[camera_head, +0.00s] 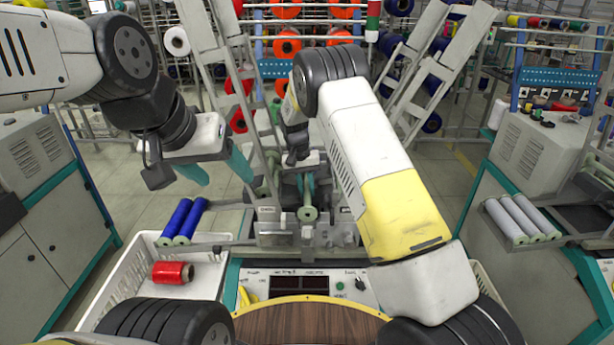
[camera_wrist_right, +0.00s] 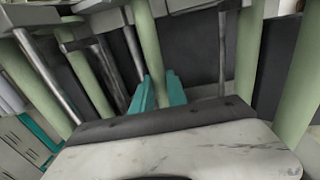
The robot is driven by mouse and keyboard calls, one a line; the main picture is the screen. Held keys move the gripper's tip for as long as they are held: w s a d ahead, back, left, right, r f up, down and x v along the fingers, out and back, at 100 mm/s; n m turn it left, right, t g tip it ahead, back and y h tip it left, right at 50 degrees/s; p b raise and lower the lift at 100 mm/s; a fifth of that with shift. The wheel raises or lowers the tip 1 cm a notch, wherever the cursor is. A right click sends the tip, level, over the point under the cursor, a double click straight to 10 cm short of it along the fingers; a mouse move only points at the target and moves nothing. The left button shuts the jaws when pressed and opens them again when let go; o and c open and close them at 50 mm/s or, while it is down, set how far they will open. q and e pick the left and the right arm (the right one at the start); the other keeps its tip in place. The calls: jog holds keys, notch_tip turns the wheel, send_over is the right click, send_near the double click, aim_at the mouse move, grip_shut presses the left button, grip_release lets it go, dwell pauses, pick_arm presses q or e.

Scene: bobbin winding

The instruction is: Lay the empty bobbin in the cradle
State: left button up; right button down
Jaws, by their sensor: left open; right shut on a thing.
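The empty bobbin is a pale green tube; its round end (camera_head: 307,214) shows in the head view just below my right gripper, at the winding machine. My right gripper (camera_head: 305,187) has its teal fingers shut on it. In the right wrist view the teal fingers (camera_wrist_right: 160,92) stand at a pale green tube (camera_wrist_right: 148,40). The cradle is at the grey machine front (camera_head: 278,232), partly hidden by my right arm; I cannot tell whether the bobbin touches it. My left gripper (camera_head: 218,172) is open and empty, up and to the left.
Two blue wound bobbins (camera_head: 182,222) lie on a holder at the left. A red bobbin (camera_head: 172,272) lies in a white crate (camera_head: 118,290) below. A control panel (camera_head: 300,283) is in front. Grey bobbins (camera_head: 522,218) lie at the far right. Several pale green tubes stand close in the wrist view.

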jog(key=shift+f, duration=0.4)
jog(key=shift+f, duration=0.25)
dwell(0.4)
jog(key=c, duration=1.2)
grip_release()
jog(key=shift+c, duration=0.2)
notch_tip(320, 180, up, 8)
jog(key=a, duration=0.1)
jog(key=shift+f, duration=0.15)
